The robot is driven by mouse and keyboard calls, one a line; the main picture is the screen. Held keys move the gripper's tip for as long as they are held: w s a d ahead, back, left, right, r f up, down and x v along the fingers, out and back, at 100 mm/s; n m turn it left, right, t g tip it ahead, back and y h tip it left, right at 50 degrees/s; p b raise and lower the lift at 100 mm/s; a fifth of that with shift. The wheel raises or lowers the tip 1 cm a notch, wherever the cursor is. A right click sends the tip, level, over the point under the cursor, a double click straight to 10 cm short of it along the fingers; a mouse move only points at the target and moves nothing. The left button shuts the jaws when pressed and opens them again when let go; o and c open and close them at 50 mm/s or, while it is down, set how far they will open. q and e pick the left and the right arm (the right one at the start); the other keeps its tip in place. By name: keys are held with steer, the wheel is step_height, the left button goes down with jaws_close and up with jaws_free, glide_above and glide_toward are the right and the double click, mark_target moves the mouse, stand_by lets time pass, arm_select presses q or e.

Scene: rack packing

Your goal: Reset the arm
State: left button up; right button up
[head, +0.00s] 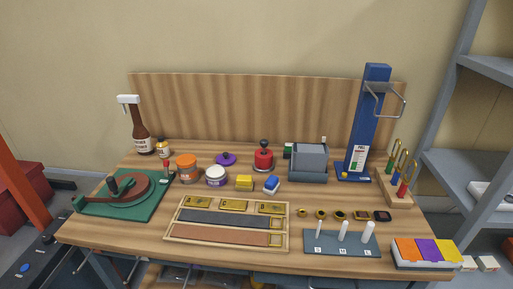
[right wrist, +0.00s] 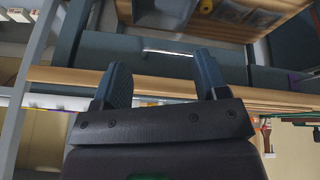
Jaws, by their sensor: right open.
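My right gripper (right wrist: 162,85) shows in the right wrist view with its two dark fingers apart and nothing between them. It is clear of the items on the workbench. Beyond its fingers are a wooden edge and grey-blue surfaces, seen at a tilted angle. Neither of my grippers shows in the head view, and my left gripper is in no view.
A wooden workbench (head: 128,226) holds a green fixture (head: 152,207), jars, a tall blue stand (head: 364,120), a slotted wooden tray (head: 166,235), a peg board (head: 350,250) and a coloured box (head: 425,265). A grey shelf rack (head: 450,160) stands at the right.

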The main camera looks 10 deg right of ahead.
steer(key=w+f+t+y, duration=0.1)
steer(key=w+f+t, duration=0.4)
steer(key=f, duration=0.5)
steer(key=shift+w+f+t, duration=0.35)
steer(key=shift+t, duration=0.85)
